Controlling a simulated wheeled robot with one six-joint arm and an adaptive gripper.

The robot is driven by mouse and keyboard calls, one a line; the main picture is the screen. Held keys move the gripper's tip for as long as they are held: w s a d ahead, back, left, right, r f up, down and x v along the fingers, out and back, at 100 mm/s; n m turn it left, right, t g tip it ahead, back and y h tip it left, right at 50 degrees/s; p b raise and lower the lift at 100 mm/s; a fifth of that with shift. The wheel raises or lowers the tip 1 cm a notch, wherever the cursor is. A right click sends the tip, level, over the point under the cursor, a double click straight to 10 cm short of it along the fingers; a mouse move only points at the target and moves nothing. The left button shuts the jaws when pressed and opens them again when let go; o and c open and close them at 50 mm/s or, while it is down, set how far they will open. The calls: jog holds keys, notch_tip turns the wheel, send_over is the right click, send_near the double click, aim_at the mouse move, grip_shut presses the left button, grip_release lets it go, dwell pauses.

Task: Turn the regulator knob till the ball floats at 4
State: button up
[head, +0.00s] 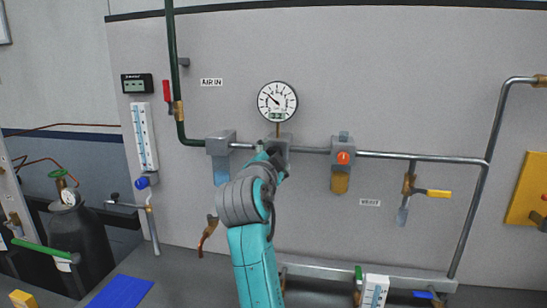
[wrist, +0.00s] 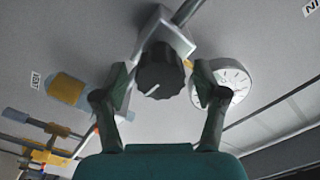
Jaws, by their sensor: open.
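The black regulator knob (wrist: 160,73), with a pale pointer line on its face, sits on a grey regulator body (wrist: 165,30) in the wrist view. My gripper (wrist: 162,88) is open, with one finger on each side of the knob and gaps visible between them. In the head view my gripper (head: 270,153) is in front of the regulator below the round gauge (head: 277,101) and hides the knob. A tall scaled flow tube (head: 144,135) hangs on the wall at left; its ball is too small to make out. Another scaled tube (head: 375,291) shows at the bottom right.
A grey pipe (head: 400,156) runs along the wall beside the regulator. Right of it is a unit with an orange-red knob (head: 343,157), then a yellow-handled valve (head: 438,194). A red-handled valve (head: 167,92) is at upper left. The wall above the gauge is clear.

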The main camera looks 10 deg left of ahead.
jog(key=s, duration=1.1)
jog(key=shift+s+a, duration=0.2)
jog(key=shift+s, duration=0.05)
